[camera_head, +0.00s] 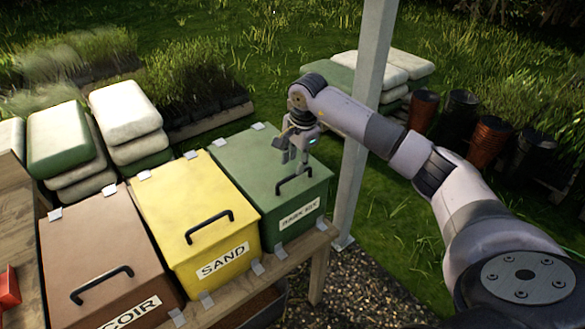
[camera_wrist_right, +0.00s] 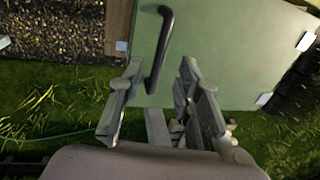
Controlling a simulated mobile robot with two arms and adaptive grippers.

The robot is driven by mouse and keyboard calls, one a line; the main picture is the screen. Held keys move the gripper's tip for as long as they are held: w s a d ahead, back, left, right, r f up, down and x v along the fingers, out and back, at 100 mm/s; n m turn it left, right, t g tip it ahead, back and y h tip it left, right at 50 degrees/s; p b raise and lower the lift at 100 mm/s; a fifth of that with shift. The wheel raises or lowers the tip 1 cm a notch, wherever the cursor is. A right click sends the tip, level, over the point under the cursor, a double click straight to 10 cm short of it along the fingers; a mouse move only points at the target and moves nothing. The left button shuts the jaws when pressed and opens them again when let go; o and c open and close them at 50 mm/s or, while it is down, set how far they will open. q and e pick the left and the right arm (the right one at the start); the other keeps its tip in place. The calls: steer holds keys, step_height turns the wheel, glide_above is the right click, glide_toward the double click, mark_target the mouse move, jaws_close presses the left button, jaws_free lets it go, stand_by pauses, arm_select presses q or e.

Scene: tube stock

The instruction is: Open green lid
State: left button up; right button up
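The green box (camera_head: 254,158) stands at the right end of the row on the wooden bench, with its lid down. A dark bar handle (camera_head: 294,180) is on the lid near its front edge. My right gripper (camera_head: 294,166) is above the lid, just behind the handle. In the right wrist view the gripper (camera_wrist_right: 158,88) is open, and the handle (camera_wrist_right: 160,50) reaches in between its fingers, close to the left finger. I cannot tell whether they touch. The green lid (camera_wrist_right: 230,45) fills the upper right there. My left gripper is not in view.
A yellow SAND box (camera_head: 180,210) and a brown COIR box (camera_head: 90,245) stand to the left of the green box. A grey post (camera_head: 365,120) rises right beside the green box, behind my right forearm. Stacked sacks (camera_head: 125,115) and pots (camera_head: 490,130) stand behind.

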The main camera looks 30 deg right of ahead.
mark_target(292, 176)
steer(key=shift+w+f+p, duration=0.2)
steer(key=shift+w+f, duration=0.05)
steer(key=shift+f, duration=1)
steer(key=shift+w+f+p, duration=0.2)
steer(key=shift+w+f, duration=0.05)
steer(key=shift+f, duration=1)
steer(key=shift+c, duration=0.5)
jaws_close()
